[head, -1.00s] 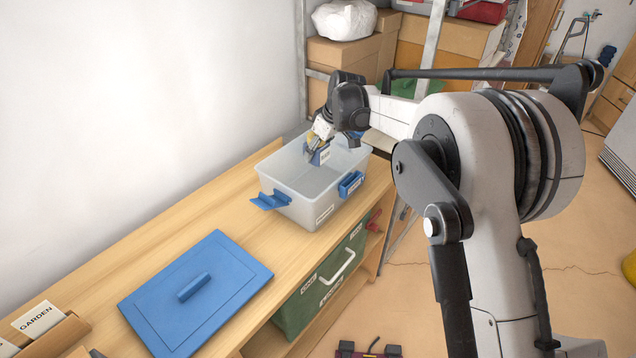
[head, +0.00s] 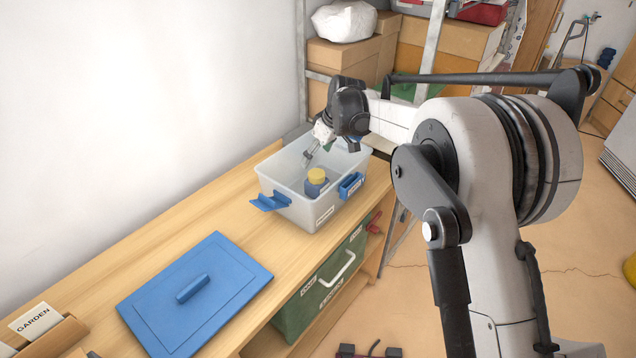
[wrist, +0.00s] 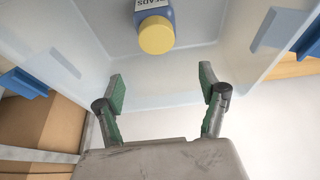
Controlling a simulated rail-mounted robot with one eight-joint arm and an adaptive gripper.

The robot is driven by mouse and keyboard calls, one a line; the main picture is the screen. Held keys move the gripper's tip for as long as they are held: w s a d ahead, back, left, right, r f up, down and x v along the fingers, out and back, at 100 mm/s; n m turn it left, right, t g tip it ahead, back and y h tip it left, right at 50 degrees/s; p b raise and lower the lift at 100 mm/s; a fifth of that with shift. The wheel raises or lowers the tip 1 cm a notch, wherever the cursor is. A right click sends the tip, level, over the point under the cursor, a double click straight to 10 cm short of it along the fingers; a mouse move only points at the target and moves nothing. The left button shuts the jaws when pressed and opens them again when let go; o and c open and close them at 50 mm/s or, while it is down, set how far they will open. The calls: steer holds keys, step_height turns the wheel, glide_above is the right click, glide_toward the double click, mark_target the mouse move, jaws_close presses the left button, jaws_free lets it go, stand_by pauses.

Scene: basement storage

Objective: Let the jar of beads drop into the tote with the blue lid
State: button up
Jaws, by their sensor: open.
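The jar of beads (head: 316,181), blue with a yellow lid, is inside the clear tote (head: 290,200) with blue latches. In the wrist view the jar (wrist: 154,28) shows its yellow lid and part of a label; it is apart from my fingers. My gripper (wrist: 161,85) is open and empty, its green-padded fingers spread. In the head view my gripper (head: 309,157) is at the tote's far left part, beside and above the jar. The blue lid (head: 195,292) lies flat on the bench, off the tote.
The wooden bench (head: 225,215) runs along a white wall. A card marked GARDEN (head: 35,319) stands at the near left. A green bin (head: 322,286) sits on the shelf below. Cardboard boxes (head: 345,55) are behind the tote. The bench between lid and tote is clear.

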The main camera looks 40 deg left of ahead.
steer(key=shift+r, duration=0.1)
steer(key=v, duration=1.2)
